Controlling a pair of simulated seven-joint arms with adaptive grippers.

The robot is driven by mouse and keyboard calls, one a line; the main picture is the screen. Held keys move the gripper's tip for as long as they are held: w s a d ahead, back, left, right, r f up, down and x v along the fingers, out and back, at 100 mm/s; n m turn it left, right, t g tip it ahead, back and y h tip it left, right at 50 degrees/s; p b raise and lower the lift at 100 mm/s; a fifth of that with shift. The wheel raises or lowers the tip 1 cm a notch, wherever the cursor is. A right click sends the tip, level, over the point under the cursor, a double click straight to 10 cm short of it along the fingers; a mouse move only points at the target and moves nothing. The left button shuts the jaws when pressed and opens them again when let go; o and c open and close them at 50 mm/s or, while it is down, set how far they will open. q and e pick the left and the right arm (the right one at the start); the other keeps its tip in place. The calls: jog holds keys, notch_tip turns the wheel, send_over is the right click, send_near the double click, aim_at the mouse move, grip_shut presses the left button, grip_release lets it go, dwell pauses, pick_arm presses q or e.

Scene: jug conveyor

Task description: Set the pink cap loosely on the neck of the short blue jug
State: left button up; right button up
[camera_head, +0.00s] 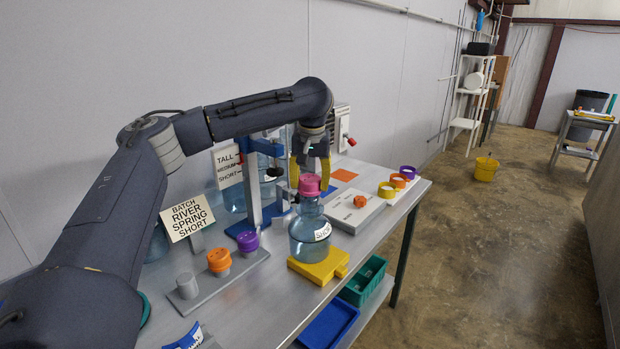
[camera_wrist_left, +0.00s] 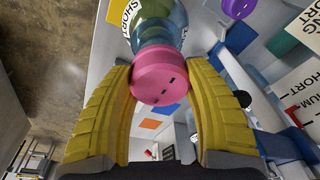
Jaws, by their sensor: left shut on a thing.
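The short blue jug (camera_head: 309,246) is a clear blue bottle with a label that reads SHORT. It stands upright on a yellow base (camera_head: 318,270) near the table's front edge. The pink cap (camera_head: 311,183) is at the top of the jug's neck, in line with it. My left gripper (camera_head: 309,187) points down from above, its yellow fingers shut on the cap's sides. In the left wrist view the pink cap (camera_wrist_left: 160,75) sits between both fingers, with the jug (camera_wrist_left: 158,25) directly beyond it. I cannot tell whether the cap rests on the neck or hovers just over it. My right gripper is out of view.
A blue-based stand (camera_head: 250,195) and more jugs are behind. Orange (camera_head: 219,261) and purple (camera_head: 247,241) caps sit on a grey rack at left. A white board (camera_head: 352,212) with an orange cap is at right. A green bin (camera_head: 364,282) is below the front edge.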

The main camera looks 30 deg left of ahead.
pick_arm(q)
jog(key=shift+f, duration=1.7)
jog(key=o, duration=1.3)
jog(key=shift+r, duration=3.4)
